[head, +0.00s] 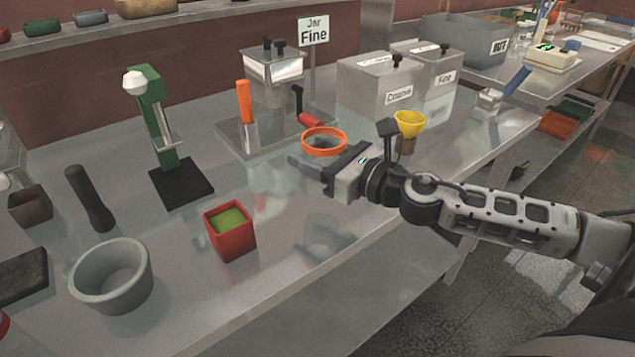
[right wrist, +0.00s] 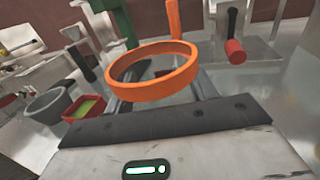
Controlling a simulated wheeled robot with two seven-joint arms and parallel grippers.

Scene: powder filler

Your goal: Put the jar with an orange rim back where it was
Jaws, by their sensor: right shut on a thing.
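The jar with an orange rim (head: 323,152) is near the middle of the bench in the head view. Its body is see-through and hard to make out. My right gripper (head: 318,166) comes in from the right and is shut on the jar below the rim. In the right wrist view the orange rim (right wrist: 150,92) stands right in front of the gripper's fingers (right wrist: 158,88), about level. I cannot tell whether the jar's base touches the bench. My left gripper is not in view.
Behind the jar stands a metal filler (head: 273,68) with an orange lever (head: 245,102), a red handle (head: 310,120) and a "Jar Fine" sign (head: 313,31). A yellow funnel (head: 409,123) is to the right. A red container (head: 230,240) and grey bowl (head: 111,282) stand front left.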

